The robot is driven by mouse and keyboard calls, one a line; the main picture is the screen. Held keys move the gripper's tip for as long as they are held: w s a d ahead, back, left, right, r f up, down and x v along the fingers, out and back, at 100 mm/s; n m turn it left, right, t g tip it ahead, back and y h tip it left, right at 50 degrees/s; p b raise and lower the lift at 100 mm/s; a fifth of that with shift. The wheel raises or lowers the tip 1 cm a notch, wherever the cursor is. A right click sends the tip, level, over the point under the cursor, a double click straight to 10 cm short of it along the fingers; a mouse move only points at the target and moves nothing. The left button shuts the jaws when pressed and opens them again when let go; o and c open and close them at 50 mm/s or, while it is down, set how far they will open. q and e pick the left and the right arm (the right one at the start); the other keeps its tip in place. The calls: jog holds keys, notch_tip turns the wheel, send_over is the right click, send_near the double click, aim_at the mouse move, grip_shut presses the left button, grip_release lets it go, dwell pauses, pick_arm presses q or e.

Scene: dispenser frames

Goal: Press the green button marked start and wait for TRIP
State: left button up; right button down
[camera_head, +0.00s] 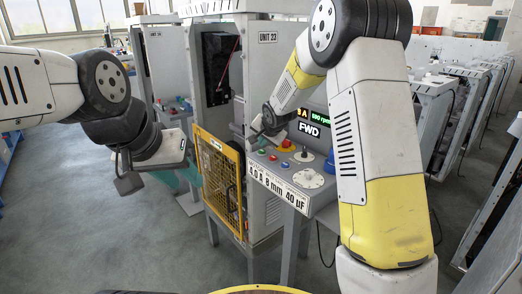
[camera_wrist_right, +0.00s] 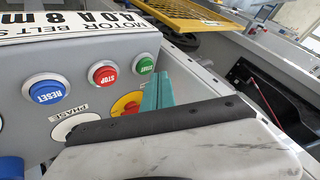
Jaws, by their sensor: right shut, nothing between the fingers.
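The green button marked start (camera_wrist_right: 145,65) is at the end of a button row on a grey control panel in the right wrist view. Beside it are the red stop button (camera_wrist_right: 103,73) and the blue reset button (camera_wrist_right: 46,90). My right gripper's teal fingers (camera_wrist_right: 158,92) are shut and empty, close to the green button; I cannot tell whether they touch it. In the head view the display (camera_head: 309,129) reads FWD, with an amber "A" reading and a green rpm reading; TRIP does not show.
The control panel (camera_head: 293,192) stands in front of a grey cabinet labelled UNIT 22 (camera_head: 268,37). A yellow mesh guard (camera_head: 219,180) is at its left. A red and yellow knob (camera_wrist_right: 127,104) sits near the fingers. Open floor lies at the left.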

aim_at(263, 152)
jog(key=shift+r, duration=2.5)
jog(key=shift+s+d, duration=0.1)
jog(key=s+d+r+n, duration=0.1)
jog(key=s+d+r, duration=0.2)
jog(key=s, duration=0.3)
jog(key=s+d+r+n+g, duration=0.1)
jog(key=s+d+r, duration=0.2)
jog(key=s, duration=0.4)
jog(key=s+d+r+n, duration=0.1)
jog(key=s+d+r, duration=0.25)
jog(key=s, duration=0.25)
jog(key=s+d+f+n+g, duration=0.1)
jog(key=s+n, duration=0.1)
jog(key=s, duration=0.8)
jog(key=s+d+f+n, duration=0.1)
jog(key=s+f, duration=0.1)
jog(key=s, duration=0.9)
jog(key=shift+d+n+g, duration=0.15)
jog(key=shift+n+g, duration=0.25)
